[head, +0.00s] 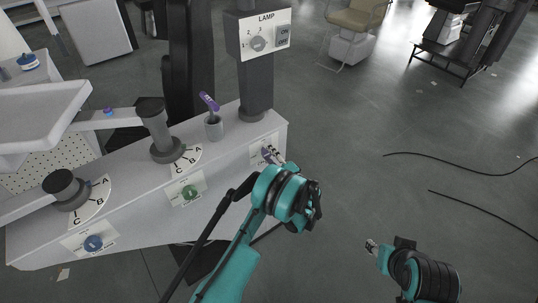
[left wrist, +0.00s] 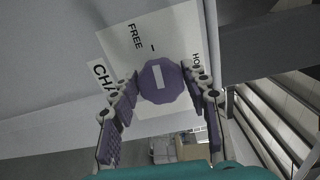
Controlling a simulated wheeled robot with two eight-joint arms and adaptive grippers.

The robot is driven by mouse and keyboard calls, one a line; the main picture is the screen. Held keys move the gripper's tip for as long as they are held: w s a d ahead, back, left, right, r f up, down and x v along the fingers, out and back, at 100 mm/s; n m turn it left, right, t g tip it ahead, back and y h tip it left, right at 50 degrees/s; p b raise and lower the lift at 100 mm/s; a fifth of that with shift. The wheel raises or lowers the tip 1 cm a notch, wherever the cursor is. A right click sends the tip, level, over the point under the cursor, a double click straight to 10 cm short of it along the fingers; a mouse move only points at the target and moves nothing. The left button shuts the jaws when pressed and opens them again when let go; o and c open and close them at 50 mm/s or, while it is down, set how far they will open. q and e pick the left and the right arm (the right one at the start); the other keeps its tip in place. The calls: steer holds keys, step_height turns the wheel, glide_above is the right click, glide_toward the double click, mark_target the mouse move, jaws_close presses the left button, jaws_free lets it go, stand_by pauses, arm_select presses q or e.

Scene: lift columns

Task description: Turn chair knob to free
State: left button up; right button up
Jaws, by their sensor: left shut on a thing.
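The chair knob (left wrist: 158,82) is purple and many-sided with a white bar on its face. It sits on a white label plate (left wrist: 180,35) reading FREE, a cut-off HO... and CHA.... The bar points roughly up in the left wrist view, between the FREE and HO... words. My left gripper (head: 272,154) is shut on the knob, one finger on each side. In the head view my gripper mostly hides the knob. My right gripper (head: 371,246) hangs over the floor at lower right, away from the panel; its jaw state is unclear.
Floor to the right is open, with black cables (head: 470,170).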

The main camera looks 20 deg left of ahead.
arm_select(q)
steer(key=shift+n, duration=0.5)
steer(key=o, duration=1.1)
steer(key=shift+d, duration=0.1)
steer(key=v, duration=1.2)
